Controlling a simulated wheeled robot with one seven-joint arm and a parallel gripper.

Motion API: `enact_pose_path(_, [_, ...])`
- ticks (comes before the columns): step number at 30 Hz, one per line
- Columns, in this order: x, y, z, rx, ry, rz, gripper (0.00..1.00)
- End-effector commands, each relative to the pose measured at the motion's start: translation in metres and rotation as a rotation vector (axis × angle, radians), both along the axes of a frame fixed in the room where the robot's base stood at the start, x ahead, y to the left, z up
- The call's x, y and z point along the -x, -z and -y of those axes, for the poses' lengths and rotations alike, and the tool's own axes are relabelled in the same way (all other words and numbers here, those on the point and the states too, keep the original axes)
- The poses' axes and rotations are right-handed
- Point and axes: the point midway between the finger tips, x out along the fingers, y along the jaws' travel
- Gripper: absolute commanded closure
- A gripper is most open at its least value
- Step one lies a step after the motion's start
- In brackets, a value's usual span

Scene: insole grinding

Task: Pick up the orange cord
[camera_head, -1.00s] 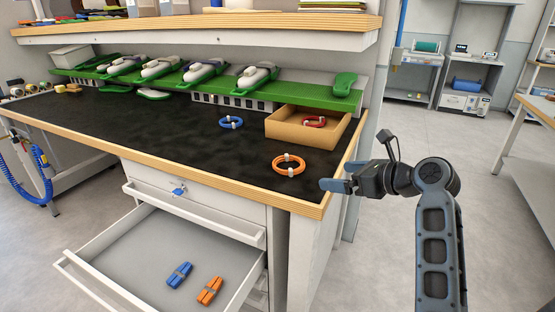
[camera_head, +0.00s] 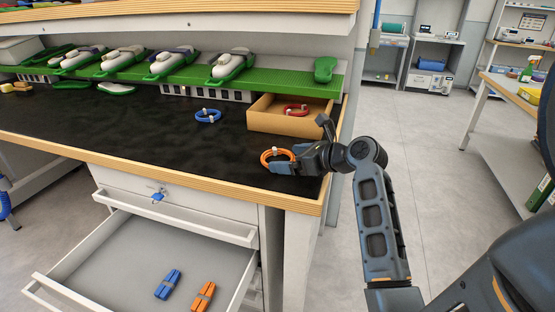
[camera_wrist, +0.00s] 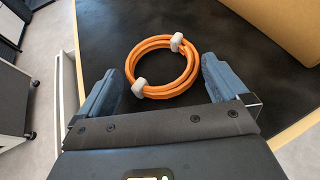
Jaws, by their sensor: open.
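The orange cord (camera_head: 267,158) is a coiled ring with two pale clips, lying on the black bench top near its right front corner. In the wrist view the cord (camera_wrist: 161,68) lies just ahead of and between the two blue fingers. My gripper (camera_head: 284,164) is low over the bench beside the cord, coming from the right, and hides part of it. In the wrist view my gripper (camera_wrist: 160,82) is open, with a finger on each side of the cord. Whether the fingers touch it I cannot tell.
A blue cord (camera_head: 208,116) lies behind on the bench. A tan tray (camera_head: 262,122) holding a red cord (camera_head: 296,109) stands at the back right, close to my arm. Below, an open drawer (camera_head: 120,270) holds a blue bundle (camera_head: 169,284) and an orange bundle (camera_head: 203,296).

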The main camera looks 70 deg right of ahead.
Motion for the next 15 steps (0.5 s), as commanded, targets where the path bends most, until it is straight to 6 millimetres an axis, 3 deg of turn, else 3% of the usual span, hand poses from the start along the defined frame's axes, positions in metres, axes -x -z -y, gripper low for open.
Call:
enact_pose_path(4, [-0.0124, 0.0053, 0.0031, 0.0, 0.0, -0.001, 0.0])
enact_pose_path(11, [-0.0141, 0.0061, 0.0038, 0.0, 0.001, 0.0, 0.0])
enact_pose_path(15, [-0.014, 0.0061, 0.0037, 0.0, 0.001, 0.0, 0.11])
